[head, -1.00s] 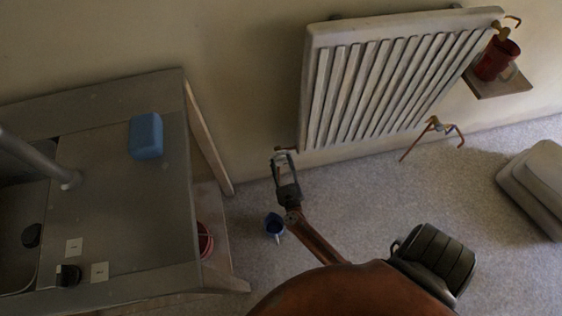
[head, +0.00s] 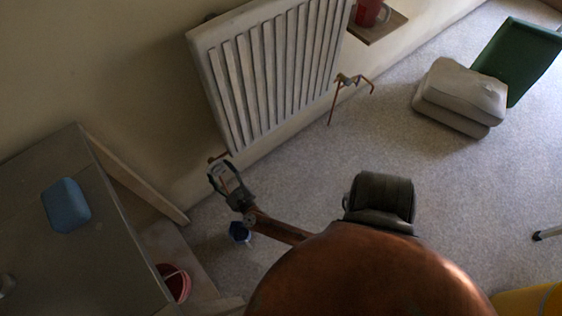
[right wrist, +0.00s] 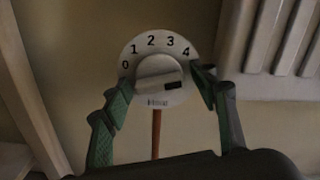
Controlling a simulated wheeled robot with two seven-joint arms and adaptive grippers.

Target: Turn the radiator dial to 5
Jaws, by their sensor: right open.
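The radiator dial (right wrist: 158,72) shows in the right wrist view as a pale round face with black numbers 0 to 4 along its upper edge. A 5 is not visible; the right finger covers that edge. Its raised grip bar (right wrist: 158,74) has a dark mark at its right end, pointing right, below the 4. My right gripper (right wrist: 160,88) is open, with green-padded fingers on either side of the dial; I cannot tell whether they touch it. In the head view my right gripper (head: 222,174) is at the lower left corner of the white radiator (head: 222,62). My left gripper is out of view.
A grey counter (head: 100,245) with a blue block (head: 66,205) stands at left. A red bucket (head: 176,284) and a blue cup (head: 240,233) are low down near it. A grey cushion (head: 462,88) and green panel (head: 520,55) lie right. The middle carpet is clear.

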